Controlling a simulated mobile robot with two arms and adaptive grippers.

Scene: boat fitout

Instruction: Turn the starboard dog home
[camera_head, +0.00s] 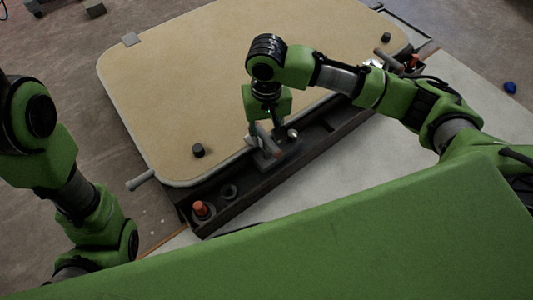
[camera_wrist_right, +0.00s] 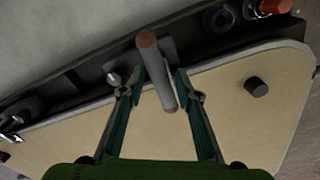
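A grey dog handle (camera_wrist_right: 157,72) with reddish ends stands on a dark base at the edge of the tan panel (camera_head: 180,80). The same handle also shows in the head view (camera_head: 267,140). My right gripper (camera_wrist_right: 161,80) points down at it, with one finger on each side and small gaps showing. It appears open around the handle, not clamped. A second grey handle (camera_head: 383,59) sits at the far right end of the dark rail, partly behind my right arm. I cannot tell from markings which is the starboard dog. My left gripper is out of view; only its arm shows.
The dark rail (camera_head: 240,203) along the panel carries a red-capped part (camera_head: 202,209) and a ring (camera_head: 230,191). Black knobs (camera_head: 198,150) stand on the panel. A grey rod (camera_head: 140,180) juts from its left corner. A blue object (camera_head: 510,87) lies at the right.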

